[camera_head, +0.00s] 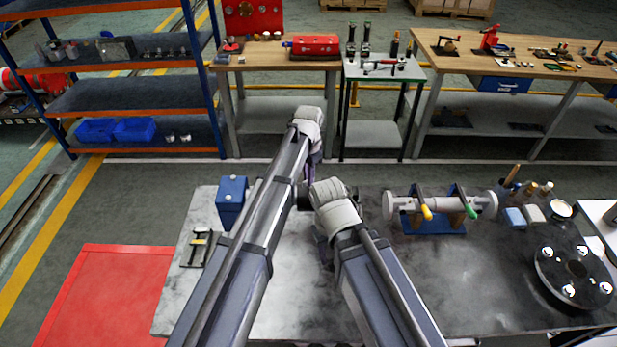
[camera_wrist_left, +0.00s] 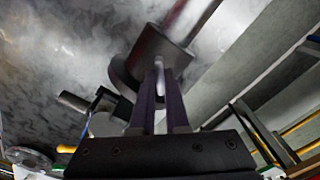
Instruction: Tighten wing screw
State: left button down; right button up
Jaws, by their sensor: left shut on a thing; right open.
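In the left wrist view my left gripper (camera_wrist_left: 158,85) has its two dark purple fingers closed on a thin pale piece, which appears to be a wing of the wing screw (camera_wrist_left: 158,76). Its fingertips are beside a dark round part (camera_wrist_left: 163,48), with a reddish rod running up to the right from it. In the head view my left gripper (camera_head: 312,155) is over the far edge of the grey table, and its own wrist hides the screw. My right gripper (camera_head: 324,247) is open lower down, above the table, mostly hidden behind its arm.
The grey table (camera_head: 290,318) holds a blue box (camera_head: 231,198) and a small black clamp-like part (camera_head: 200,247) at left. A pipe piece on a blue stand (camera_head: 435,222) and a round black flange (camera_head: 573,270) are at right. Workbenches stand behind across a clear floor strip.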

pick_arm(q)
jog(key=c, duration=0.9)
grip_release()
notch_tip(320, 180, up, 8)
jog(key=p, duration=0.8)
jog(key=shift+f, duration=0.1)
